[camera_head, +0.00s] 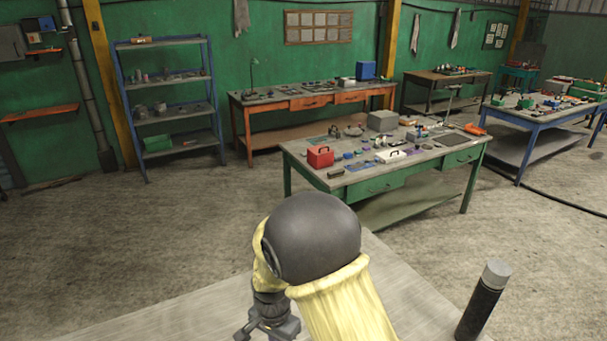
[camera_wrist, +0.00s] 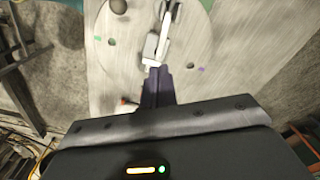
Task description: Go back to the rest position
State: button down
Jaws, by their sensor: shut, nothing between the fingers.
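My arm crosses the lower middle of the head view, with a dark rounded joint and a pale yellow sleeve. Grey metal parts at its lower end show near the bottom edge, but the fingertips cannot be made out there. In the wrist view my gripper (camera_wrist: 156,82) shows as narrow dark fingers reaching up from the black housing. It is shut with nothing held. It hangs over a pale, streaked flat surface, which also shows under my arm in the head view.
A green workbench (camera_head: 377,188) with a red box (camera_head: 320,157) and small items stands ahead. Blue shelves (camera_head: 166,72) stand at the left wall, an orange-brown bench (camera_head: 268,128) behind, a blue-legged table (camera_head: 530,140) at right. Grey floor (camera_head: 120,240) is open between. A dark upright cylinder (camera_head: 481,308) stands at lower right.

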jog(key=s+d+r+n+t+b, duration=0.1)
jog(key=s+d+n+b, duration=0.1)
jog(key=d, duration=0.6)
jog(key=s+d+r+n+b, duration=0.1)
jog(key=s+d+r+b, duration=0.1)
jog(key=d, duration=0.6)
jog(key=s+d+r+n+t+b, duration=0.1)
jog(key=s+d+n+b, duration=0.1)
jog(key=d, duration=0.6)
jog(key=shift+s+d+r+n+t+b, duration=0.15)
jog(key=shift+s+r+n+t+b, duration=0.2)
jog(key=shift+s+b, duration=0.35)
jog(key=shift+s, duration=0.15)
